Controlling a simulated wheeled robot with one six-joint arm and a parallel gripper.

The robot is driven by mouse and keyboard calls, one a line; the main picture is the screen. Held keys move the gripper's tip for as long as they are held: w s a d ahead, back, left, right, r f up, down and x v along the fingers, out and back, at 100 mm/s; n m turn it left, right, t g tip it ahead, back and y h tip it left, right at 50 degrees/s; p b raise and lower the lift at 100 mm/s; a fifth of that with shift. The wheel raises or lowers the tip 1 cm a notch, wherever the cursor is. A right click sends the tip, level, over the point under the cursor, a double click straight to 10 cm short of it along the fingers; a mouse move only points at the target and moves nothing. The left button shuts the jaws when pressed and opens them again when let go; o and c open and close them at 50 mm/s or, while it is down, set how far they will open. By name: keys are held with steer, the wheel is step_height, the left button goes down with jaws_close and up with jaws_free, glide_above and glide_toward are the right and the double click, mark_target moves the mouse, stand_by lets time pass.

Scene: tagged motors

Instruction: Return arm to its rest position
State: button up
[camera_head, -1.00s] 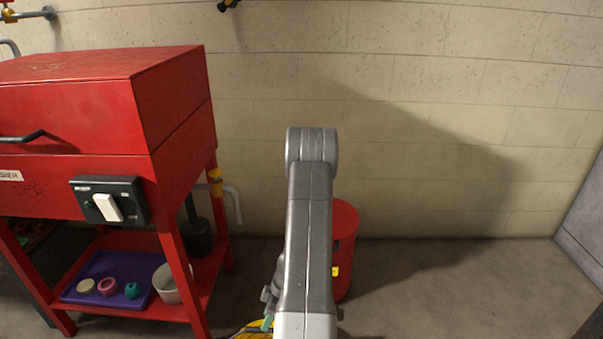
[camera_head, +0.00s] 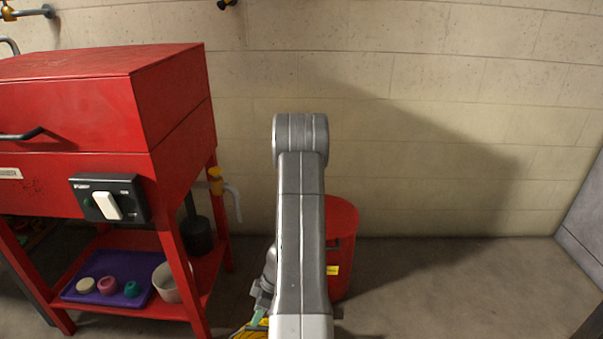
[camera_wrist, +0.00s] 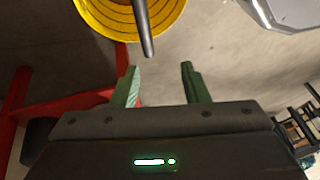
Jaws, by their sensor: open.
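My arm rises up the middle of the head view, its grey links bent at a rounded elbow. My gripper shows in the wrist view (camera_wrist: 160,80) with its two green fingers apart and nothing between them. In the head view only a small part of the wrist end shows at the lower edge, left of the arm link. A yellow ringed round object (camera_wrist: 118,15) with a dark rod-like part lies beyond the fingertips in the wrist view. A little of its yellow also shows at the bottom of the head view (camera_head: 250,329).
A red cabinet (camera_head: 70,110) with a white switch stands at left. Its lower shelf holds a purple tray (camera_head: 72,293) with small round parts and a pale bowl (camera_head: 166,283). A red bin (camera_head: 343,225) stands behind my arm. Floor at right is clear.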

steer(key=shift+r+p, duration=1.6)
steer(key=shift+p, duration=0.25)
steer(key=shift+s+d, duration=0.1)
